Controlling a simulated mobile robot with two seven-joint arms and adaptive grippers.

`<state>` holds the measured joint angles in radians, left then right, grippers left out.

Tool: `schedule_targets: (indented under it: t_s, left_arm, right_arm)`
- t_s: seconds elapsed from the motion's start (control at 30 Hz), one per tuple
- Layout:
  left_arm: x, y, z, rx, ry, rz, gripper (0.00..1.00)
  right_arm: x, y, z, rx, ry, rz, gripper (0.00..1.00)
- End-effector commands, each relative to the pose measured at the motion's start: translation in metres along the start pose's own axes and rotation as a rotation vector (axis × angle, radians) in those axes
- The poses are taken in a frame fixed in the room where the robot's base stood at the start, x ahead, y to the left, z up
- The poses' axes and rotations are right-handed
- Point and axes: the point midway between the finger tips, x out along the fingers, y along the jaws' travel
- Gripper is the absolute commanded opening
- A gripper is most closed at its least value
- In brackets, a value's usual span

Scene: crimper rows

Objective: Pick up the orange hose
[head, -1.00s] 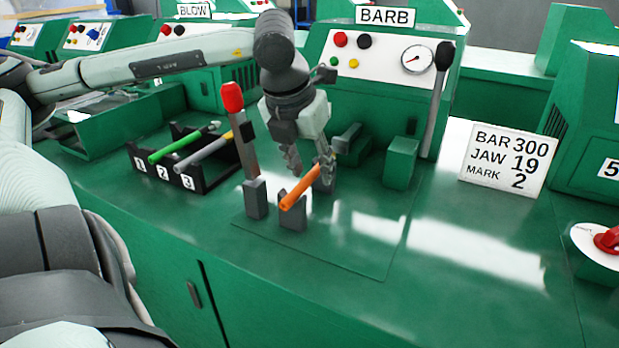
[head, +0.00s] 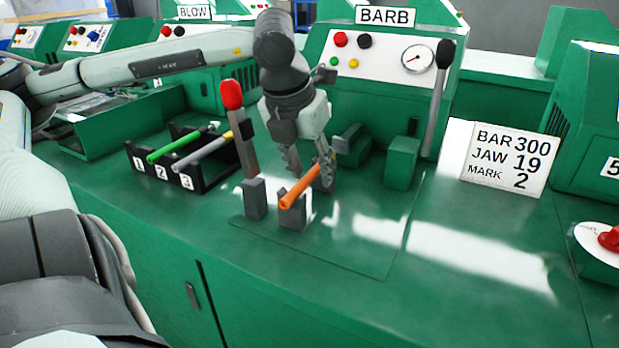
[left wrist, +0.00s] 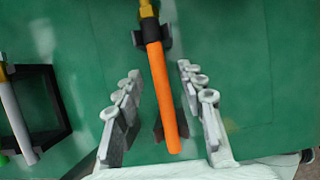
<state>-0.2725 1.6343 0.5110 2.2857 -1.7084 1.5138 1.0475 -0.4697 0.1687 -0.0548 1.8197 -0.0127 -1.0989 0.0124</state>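The orange hose (head: 297,190) rests tilted on a grey support block (head: 292,213) in front of the BARB machine. In the left wrist view the hose (left wrist: 161,95) has a black collar (left wrist: 148,31) and a brass-coloured end at its top. My left gripper (head: 308,172) points down over the hose. In the left wrist view its two fingers (left wrist: 160,108) stand on either side of the hose, apart from it, with gaps on both sides. The far end of the hose is partly hidden by the gripper in the head view. My right gripper is not in view.
A red-handled lever (head: 243,150) stands close left of the hose. A black rack (head: 205,182) holds a green hose (head: 174,146) and a grey hose (head: 201,147). A green block (head: 402,162) and a sign (head: 507,158) are to the right. The front bench is clear.

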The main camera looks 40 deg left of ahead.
Motion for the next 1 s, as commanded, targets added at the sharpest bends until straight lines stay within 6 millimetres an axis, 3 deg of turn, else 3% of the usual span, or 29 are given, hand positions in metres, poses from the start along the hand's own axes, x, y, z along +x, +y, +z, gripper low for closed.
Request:
schedule_targets:
  t_s: [0.07, 0.4, 0.77, 1.0]
  left_arm:
    - [0.0, 0.0, 0.0, 0.0, 0.0, 0.0, 0.4]
    - [0.0, 0.0, 0.0, 0.0, 0.0, 0.0, 0.0]
    - [-0.001, 0.0, 0.001, 0.0, -0.001, 0.0, 0.0]
    - [-0.008, 0.0, 0.004, 0.0, 0.0, -0.001, 0.0]
  right_arm:
    - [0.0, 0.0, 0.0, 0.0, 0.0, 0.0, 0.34]
    - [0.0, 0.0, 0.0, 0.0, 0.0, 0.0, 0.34]
    - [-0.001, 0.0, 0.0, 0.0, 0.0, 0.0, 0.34]
    - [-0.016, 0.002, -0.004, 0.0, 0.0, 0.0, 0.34]
